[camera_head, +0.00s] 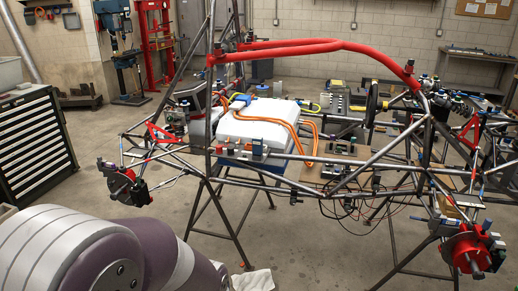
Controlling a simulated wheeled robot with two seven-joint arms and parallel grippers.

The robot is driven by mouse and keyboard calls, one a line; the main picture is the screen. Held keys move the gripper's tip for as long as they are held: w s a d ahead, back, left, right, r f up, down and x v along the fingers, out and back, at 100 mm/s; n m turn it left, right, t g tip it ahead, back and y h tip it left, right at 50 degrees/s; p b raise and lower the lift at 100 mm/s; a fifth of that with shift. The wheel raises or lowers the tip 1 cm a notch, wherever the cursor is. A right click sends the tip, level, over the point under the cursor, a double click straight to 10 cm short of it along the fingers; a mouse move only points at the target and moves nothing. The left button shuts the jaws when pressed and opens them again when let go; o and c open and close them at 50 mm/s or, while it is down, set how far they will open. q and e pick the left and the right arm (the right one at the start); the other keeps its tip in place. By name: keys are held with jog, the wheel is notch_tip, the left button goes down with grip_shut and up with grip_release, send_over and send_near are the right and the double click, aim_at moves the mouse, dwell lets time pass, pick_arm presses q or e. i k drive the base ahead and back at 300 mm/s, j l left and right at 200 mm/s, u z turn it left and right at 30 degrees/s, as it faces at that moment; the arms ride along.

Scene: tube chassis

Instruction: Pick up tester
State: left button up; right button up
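I cannot single out a tester with certainty. Small dark devices with thin black and red wires (347,205) sit on and hang below a brown board (318,173) inside the tube chassis (300,189); they are too small to identify. A large grey and purple link of my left arm fills the lower left corner. Neither gripper is in view, so I cannot see whether either is open or shut.
The chassis on dark stands fills the middle and right, with a red top bar (300,45) and a white battery box (262,125) with orange cables. A black drawer cabinet (35,145) stands left. A white cloth (253,281) lies on the floor.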

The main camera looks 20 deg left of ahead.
aim_at(257, 141)
jog(key=i+u, duration=0.35)
jog(key=i+l+u, duration=0.2)
jog(key=i+u, duration=0.2)
jog(key=i+l+u, duration=0.35)
jog(key=k+j, duration=0.05)
jog(key=j, duration=0.05)
